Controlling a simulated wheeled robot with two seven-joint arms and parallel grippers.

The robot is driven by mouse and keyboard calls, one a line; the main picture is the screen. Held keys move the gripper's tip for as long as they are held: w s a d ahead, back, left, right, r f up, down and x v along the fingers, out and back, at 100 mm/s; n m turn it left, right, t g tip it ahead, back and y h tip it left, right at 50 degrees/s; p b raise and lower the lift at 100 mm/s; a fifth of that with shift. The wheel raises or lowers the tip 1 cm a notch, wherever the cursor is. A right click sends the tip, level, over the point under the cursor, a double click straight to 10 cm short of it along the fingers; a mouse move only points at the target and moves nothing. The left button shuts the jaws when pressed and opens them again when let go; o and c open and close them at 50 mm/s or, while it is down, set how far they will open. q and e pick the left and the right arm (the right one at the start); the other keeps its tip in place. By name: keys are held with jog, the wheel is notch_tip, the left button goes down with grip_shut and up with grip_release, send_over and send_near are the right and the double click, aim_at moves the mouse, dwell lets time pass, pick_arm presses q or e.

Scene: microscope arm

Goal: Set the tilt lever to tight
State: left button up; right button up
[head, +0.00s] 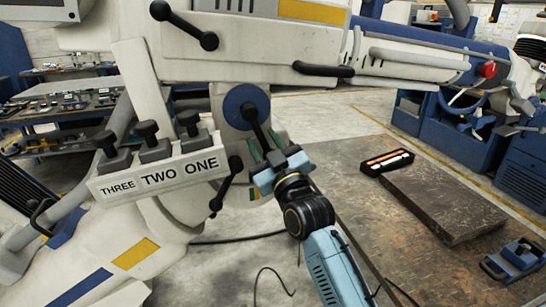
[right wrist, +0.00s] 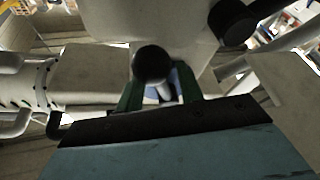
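A black lever runs down from a blue round hub (head: 240,104) on the white microscope arm (head: 240,50). I cannot read any label that marks it as the tilt lever. My right gripper (head: 265,149) is at the lower end of this lever, its green fingers on either side of it. In the right wrist view the green fingers (right wrist: 160,92) are apart, with a round black knob (right wrist: 153,64) between them or just beyond; I cannot tell if they touch it. A second black lever (head: 226,184) hangs just left of the gripper. My left gripper is not in view.
Another black lever (head: 183,25) is at the upper left. A label plate (head: 160,176) reading THREE, TWO, ONE sits left, with black knobs above it. A bench (head: 345,170) at right holds a dark slab (head: 440,205), a small case (head: 388,162) and a blue tool (head: 513,260).

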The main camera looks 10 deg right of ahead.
jog(key=b+v, duration=0.2)
jog(key=v, duration=1.1)
jog(key=shift+f, duration=0.15)
